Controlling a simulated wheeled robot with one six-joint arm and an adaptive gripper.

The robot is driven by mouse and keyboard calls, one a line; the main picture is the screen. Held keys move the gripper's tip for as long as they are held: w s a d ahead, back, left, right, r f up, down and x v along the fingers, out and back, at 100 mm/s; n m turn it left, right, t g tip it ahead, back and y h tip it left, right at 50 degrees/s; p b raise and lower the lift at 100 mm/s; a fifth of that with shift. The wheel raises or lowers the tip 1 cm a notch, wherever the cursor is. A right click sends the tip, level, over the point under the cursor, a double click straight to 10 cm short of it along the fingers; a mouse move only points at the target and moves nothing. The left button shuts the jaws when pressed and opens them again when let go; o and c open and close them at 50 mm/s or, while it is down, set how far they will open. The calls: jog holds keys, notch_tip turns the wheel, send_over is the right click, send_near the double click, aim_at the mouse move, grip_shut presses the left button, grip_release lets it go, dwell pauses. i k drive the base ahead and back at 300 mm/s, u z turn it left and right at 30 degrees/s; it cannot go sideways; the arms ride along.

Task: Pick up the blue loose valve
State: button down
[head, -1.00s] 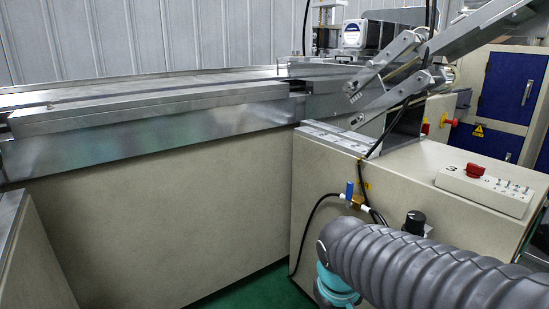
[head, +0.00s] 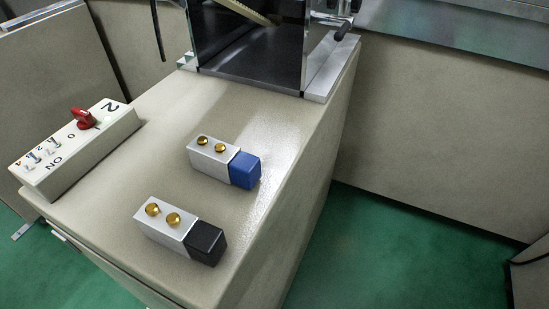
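The blue loose valve (head: 223,161) lies on the beige machine top (head: 262,115) in the head view. It is a silver block with two brass fittings on its upper face and a blue block at its right end. Nothing covers it. My gripper is not in the head view, so its state and its place relative to the valve do not show.
A similar valve with a black end (head: 180,230) lies nearer on the same top. A control box (head: 75,150) with a red knob stands at the left. A dark open-fronted housing (head: 252,45) rises behind. Green floor (head: 390,250) is clear at the right.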

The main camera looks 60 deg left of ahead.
aim_at(225, 162)
jog(key=k, duration=0.5)
jog(key=z, duration=1.45)
jog(key=i, duration=0.7)
jog(key=u, duration=4.45)
jog(key=i, duration=0.5)
